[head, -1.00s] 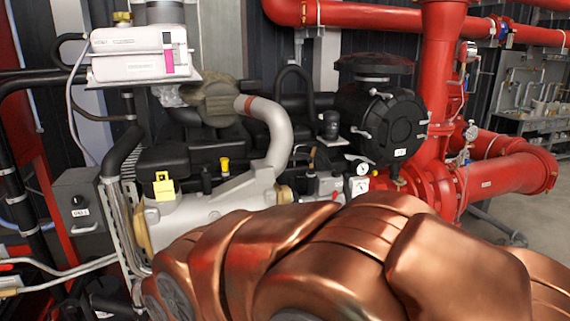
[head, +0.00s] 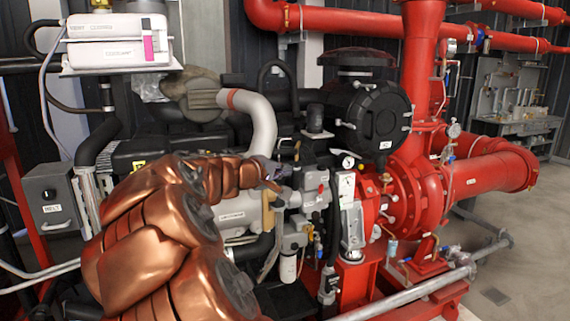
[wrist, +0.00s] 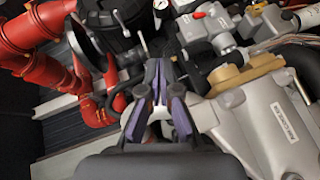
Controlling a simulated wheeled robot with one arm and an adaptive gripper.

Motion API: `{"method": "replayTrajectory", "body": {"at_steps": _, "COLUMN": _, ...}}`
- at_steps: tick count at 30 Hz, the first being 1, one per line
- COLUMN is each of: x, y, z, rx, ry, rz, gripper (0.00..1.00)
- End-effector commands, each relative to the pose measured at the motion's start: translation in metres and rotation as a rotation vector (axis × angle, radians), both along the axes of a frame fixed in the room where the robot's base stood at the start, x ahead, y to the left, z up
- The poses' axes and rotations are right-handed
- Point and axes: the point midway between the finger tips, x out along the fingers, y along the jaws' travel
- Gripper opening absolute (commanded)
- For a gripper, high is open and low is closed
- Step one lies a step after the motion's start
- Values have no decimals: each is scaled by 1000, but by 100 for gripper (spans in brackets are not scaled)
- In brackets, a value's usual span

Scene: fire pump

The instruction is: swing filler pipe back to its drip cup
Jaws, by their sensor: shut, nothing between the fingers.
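My gripper (wrist: 158,82) shows in the wrist view with its purple-padded fingers closed together and empty. It is above the engine, near grey fittings and a brass-coloured flange (wrist: 241,74). In the head view my copper arm reaches across the engine, and the gripper is small and partly hidden at its far end. I cannot tell for sure which part is the filler pipe. A thick grey bent pipe with a red band (head: 263,122) rises behind the arm. A small pale cup-like piece (head: 391,248) is low beside the red pump; I cannot tell whether it is the drip cup.
Red piping and the pump casing (head: 408,195) fill the right side. A round black housing (head: 372,118) stands behind the gauge (head: 348,162). A grey control box (head: 50,200) is at the left. A bench (head: 515,126) stands far right, with open floor before it.

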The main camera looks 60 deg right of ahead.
Motion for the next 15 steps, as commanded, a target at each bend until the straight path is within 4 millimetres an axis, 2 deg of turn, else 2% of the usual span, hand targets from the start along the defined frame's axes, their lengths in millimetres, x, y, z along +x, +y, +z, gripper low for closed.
{"method": "replayTrajectory", "body": {"at_steps": 1, "x": 12, "y": -21, "z": -5, "rx": -54, "ry": 36, "rz": 19, "gripper": 0}}
{"method": "replayTrajectory", "body": {"at_steps": 6, "x": 61, "y": -68, "z": -7, "rx": -198, "ry": 153, "rz": 126, "gripper": 0}}
{"method": "replayTrajectory", "body": {"at_steps": 9, "x": 86, "y": -87, "z": -18, "rx": -242, "ry": 213, "rz": 188, "gripper": 0}}
{"method": "replayTrajectory", "body": {"at_steps": 15, "x": 112, "y": -106, "z": -35, "rx": -279, "ry": 280, "rz": 261, "gripper": 0}}
